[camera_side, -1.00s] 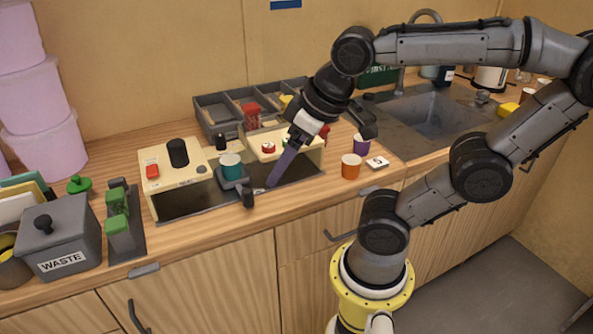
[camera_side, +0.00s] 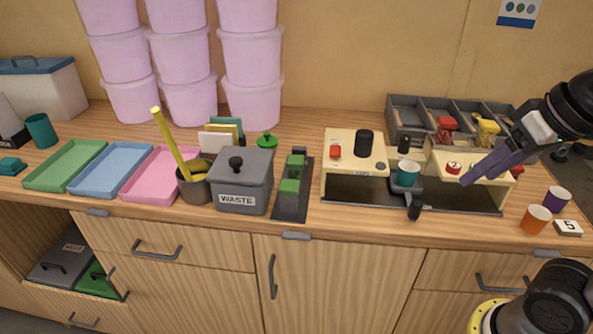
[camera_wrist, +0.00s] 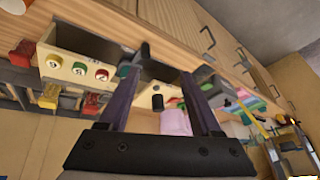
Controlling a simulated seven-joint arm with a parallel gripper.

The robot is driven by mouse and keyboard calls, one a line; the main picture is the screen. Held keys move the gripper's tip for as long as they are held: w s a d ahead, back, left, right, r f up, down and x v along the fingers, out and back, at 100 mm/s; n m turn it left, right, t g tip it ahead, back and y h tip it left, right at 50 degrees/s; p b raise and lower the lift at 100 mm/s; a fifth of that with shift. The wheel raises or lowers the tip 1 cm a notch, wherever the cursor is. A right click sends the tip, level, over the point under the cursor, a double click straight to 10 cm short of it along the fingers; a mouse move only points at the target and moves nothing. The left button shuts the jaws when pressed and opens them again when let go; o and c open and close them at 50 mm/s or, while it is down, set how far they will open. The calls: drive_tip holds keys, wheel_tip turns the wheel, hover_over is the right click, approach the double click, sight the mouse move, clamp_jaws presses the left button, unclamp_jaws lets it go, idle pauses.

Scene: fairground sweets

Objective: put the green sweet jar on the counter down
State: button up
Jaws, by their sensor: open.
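My gripper (camera_side: 470,178) has purple fingers and hangs in front of the right part of the cream machine (camera_side: 352,166). In the wrist view the fingers of my gripper (camera_wrist: 163,73) are apart, with nothing held between them. I cannot pick out a green sweet jar for certain. A green knobbed lid (camera_side: 267,141) shows on the counter behind the waste bin, far left of my gripper; whether a jar is under it I cannot tell. A dark green cup (camera_side: 41,131) stands at the far left of the wooden counter (camera_side: 330,225).
A teal cup (camera_side: 407,172) sits in the machine's holder. An orange cup (camera_side: 535,220) and a purple cup (camera_side: 557,199) stand at the right. The grey waste bin (camera_side: 243,182), coloured trays (camera_side: 65,165) and stacked pink tubs (camera_side: 253,55) fill the left. Front counter strip is clear.

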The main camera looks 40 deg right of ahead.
drive_tip(key=w+r+m+g, duration=0.1)
drive_tip(key=w+r+m, duration=0.2)
drive_tip(key=w+r, duration=0.7)
drive_tip(key=m+g, duration=0.3)
drive_tip(key=g, duration=0.1)
hover_over(296, 159)
wheel_tip(296, 159, down, 14)
drive_tip(key=f, duration=0.8)
drive_tip(key=shift+w+f, duration=0.25)
drive_tip(key=shift+s+f, duration=0.2)
drive_tip(key=shift+f, duration=2.5)
clamp_jaws()
